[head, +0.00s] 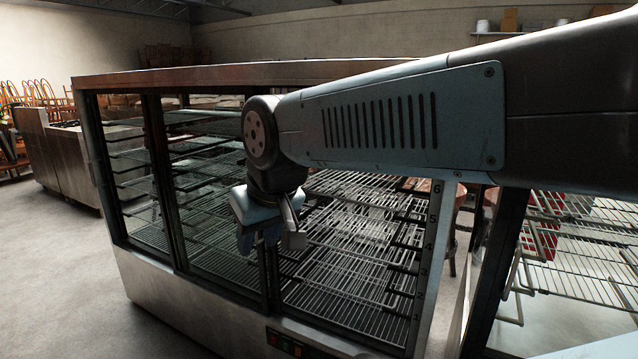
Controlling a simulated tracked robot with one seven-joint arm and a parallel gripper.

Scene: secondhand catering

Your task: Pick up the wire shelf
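Several dark wire shelves (365,225) are stacked at different heights inside a glass-fronted display cabinet. More wire shelves show through its left and middle panes. Another pale wire shelf (585,270) is in a second case at the right. I cannot tell which one the task means. My gripper (268,240) hangs pointing down in front of the cabinet, near the post between the middle and right bays. It covers part of the shelves behind it. No shelf is visibly held. The fingertips are dark and small against the cabinet, so their opening is unclear.
The display cabinet (150,300) has a metal base, with upright posts dividing its front. A metal counter (70,165) and stacked chairs (35,92) stand at the far left. The floor (50,265) at the left front is clear. Wooden stools stand behind the cabinet's right end.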

